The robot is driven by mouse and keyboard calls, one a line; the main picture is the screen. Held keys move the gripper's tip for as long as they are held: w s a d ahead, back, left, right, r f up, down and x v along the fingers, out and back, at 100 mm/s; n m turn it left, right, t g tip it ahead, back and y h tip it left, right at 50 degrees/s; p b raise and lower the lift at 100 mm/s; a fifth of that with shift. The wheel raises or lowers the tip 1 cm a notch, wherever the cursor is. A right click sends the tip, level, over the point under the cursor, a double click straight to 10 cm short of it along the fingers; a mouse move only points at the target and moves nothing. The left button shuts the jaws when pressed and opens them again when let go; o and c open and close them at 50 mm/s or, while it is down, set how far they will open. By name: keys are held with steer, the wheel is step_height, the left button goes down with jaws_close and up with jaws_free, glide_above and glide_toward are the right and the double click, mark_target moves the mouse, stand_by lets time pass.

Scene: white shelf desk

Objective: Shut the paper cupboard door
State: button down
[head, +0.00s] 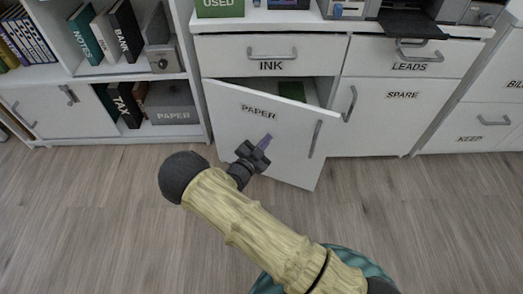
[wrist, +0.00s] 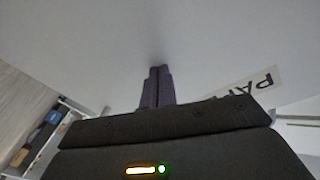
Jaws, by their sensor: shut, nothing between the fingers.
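The paper cupboard door (head: 230,115) is white, labelled PAPER, with a grey vertical handle (head: 315,139) near its right edge. It stands ajar, swung out toward me on its left side hinge, with a dark gap above it. My gripper (head: 265,141) is in front of the door's outer face, below the label and left of the handle. Its purple fingers are together and empty. In the wrist view, the fingers (wrist: 157,88) point at the white door face (wrist: 210,50), very close to it; I cannot tell if they touch. Part of the label shows at right.
The INK drawer (head: 270,57) above is shut. The SPARE door (head: 385,115) to the right is shut, with its handle (head: 349,104) near the open door. Shelves with books and a grey PAPER box (head: 172,108) are at left. The wooden floor (head: 90,210) in front is clear.

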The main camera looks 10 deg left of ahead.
steer(key=shift+w, duration=0.15)
steer(key=shift+x, duration=1.1)
steer(key=shift+w+a+b, duration=0.15)
steer(key=shift+a+b, duration=0.05)
steer(key=shift+b, duration=0.1)
steer(key=shift+w+d+b, duration=0.1)
steer(key=shift+w+b, duration=0.25)
steer(key=shift+w, duration=0.9)
steer(key=shift+s+d+p, duration=0.25)
steer(key=shift+s+p, duration=0.2)
steer(key=shift+s, duration=0.5)
steer(key=shift+s+d+p, duration=0.25)
steer(key=shift+s+p, duration=0.25)
steer(key=shift+s, duration=0.45)
steer(key=shift+s+d+p, duration=0.25)
steer(key=shift+s+p, duration=0.2)
steer(key=shift+s, duration=0.55)
